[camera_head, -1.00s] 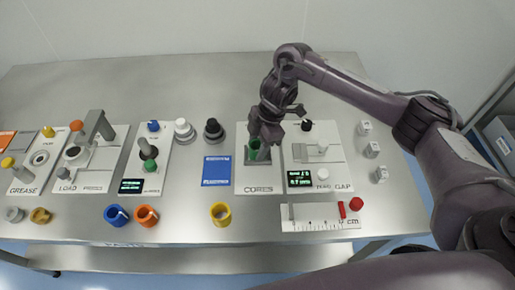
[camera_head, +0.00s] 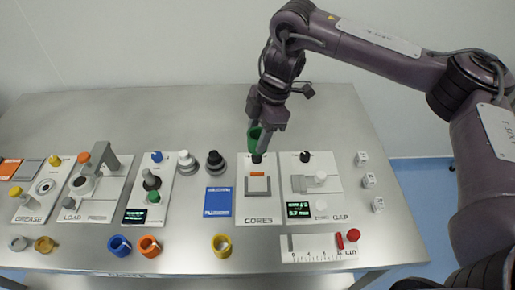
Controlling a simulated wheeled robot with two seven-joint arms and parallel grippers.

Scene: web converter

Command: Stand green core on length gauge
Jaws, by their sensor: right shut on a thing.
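The green core (camera_head: 255,138) is a short green tube, held up above the far end of the CORES plate (camera_head: 258,216). My right gripper (camera_head: 260,140) is shut on the green core, with its fingers pointing down. The length gauge (camera_head: 318,252) is a white plate with a centimetre scale, a grey upright stop at its left and a red slider (camera_head: 340,241), lying near the front edge of the table. It is clear of the gripper. My left gripper is not in view.
Yellow (camera_head: 221,245), orange (camera_head: 149,246) and blue (camera_head: 119,246) rings lie along the front. Small white blocks (camera_head: 368,180) stand at the right. The table's back is clear.

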